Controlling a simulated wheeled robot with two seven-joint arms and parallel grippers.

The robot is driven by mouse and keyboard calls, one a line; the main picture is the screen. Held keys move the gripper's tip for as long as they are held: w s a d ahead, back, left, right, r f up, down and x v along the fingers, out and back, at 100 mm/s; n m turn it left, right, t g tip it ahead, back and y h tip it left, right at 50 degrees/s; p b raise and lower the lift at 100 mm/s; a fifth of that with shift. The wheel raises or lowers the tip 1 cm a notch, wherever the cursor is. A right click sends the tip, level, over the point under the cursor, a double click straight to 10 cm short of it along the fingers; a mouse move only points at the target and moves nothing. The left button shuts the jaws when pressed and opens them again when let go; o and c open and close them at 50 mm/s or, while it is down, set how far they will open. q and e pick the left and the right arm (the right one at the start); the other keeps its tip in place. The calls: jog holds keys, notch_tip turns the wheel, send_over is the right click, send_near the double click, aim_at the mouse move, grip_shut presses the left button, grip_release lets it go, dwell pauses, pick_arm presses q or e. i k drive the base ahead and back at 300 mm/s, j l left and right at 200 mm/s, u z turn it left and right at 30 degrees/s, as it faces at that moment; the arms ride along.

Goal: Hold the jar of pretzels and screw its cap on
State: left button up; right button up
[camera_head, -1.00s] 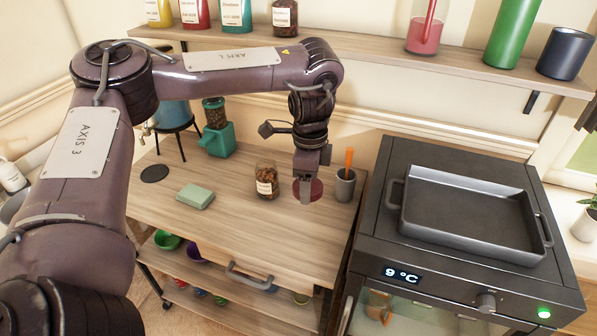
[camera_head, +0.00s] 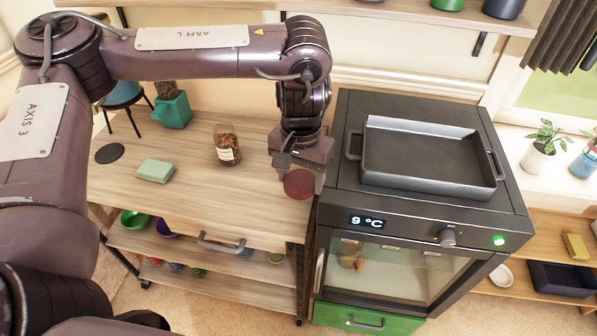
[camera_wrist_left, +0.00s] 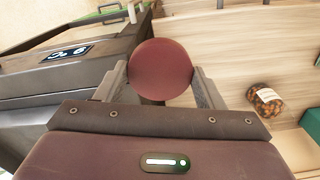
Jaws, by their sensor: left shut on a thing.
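The jar of pretzels (camera_head: 227,146) stands upright and open-topped on the wooden cart top, with a white label on its front. It also shows in the left wrist view (camera_wrist_left: 266,99). My left gripper (camera_head: 300,180) is shut on a round dark red cap (camera_head: 299,184). It holds the cap to the right of the jar, apart from it, near the cart's right edge. In the left wrist view the cap (camera_wrist_left: 161,69) sits between the two fingers. My right gripper is not in view.
A black oven (camera_head: 420,215) with a grey roasting tray (camera_head: 430,160) on top stands close to the right of the cart. A green sponge (camera_head: 155,170), a black disc (camera_head: 109,153) and a teal grinder (camera_head: 173,110) are left of the jar. The cart's front middle is clear.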

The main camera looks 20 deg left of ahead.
aim_at(226, 141)
jog(key=j+u, duration=0.4)
jog(key=j, duration=0.85)
jog(key=i, duration=0.05)
